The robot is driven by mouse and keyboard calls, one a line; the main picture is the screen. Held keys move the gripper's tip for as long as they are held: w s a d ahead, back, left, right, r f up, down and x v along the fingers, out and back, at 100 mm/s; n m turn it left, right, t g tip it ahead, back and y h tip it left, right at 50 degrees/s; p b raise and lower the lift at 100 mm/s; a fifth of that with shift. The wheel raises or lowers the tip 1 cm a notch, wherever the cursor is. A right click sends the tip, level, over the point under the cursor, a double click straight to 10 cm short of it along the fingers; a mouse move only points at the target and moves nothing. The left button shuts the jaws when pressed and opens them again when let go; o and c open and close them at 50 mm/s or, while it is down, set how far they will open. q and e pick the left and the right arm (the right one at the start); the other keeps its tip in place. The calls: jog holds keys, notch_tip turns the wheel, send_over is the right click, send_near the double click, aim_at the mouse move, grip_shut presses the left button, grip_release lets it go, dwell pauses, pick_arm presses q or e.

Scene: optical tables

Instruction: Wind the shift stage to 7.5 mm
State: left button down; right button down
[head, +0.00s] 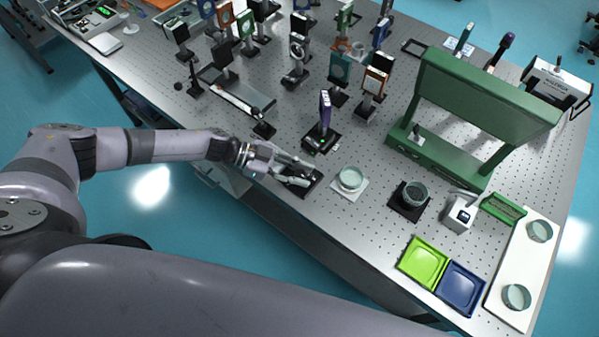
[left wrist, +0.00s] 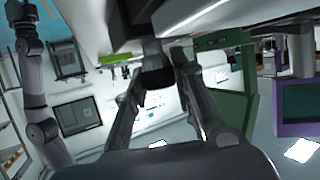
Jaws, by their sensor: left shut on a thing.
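My left gripper (head: 296,172) reaches in from the left at the front edge of the optical table, over a small dark plate with a low block (head: 304,186), which looks like the shift stage. In the left wrist view the two fingers of the gripper (left wrist: 158,68) close on the sides of a dark round knob (left wrist: 156,78). A grey barrel (left wrist: 151,48) joins the knob to the body behind it. The gripper covers much of the stage in the head view, and no scale reading can be made out. My right gripper is not in view.
A purple-framed optic (head: 324,108) stands just behind the gripper. To the right are a glass dish on a white plate (head: 351,179), a dark dish (head: 414,193) and a green frame (head: 480,95). Several mounted optics crowd the back. The floor in front is clear.

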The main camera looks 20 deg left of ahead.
pick_arm(q)
jog(key=c, duration=1.3)
grip_release()
jog(key=shift+c, duration=0.2)
jog(key=v, duration=1.2)
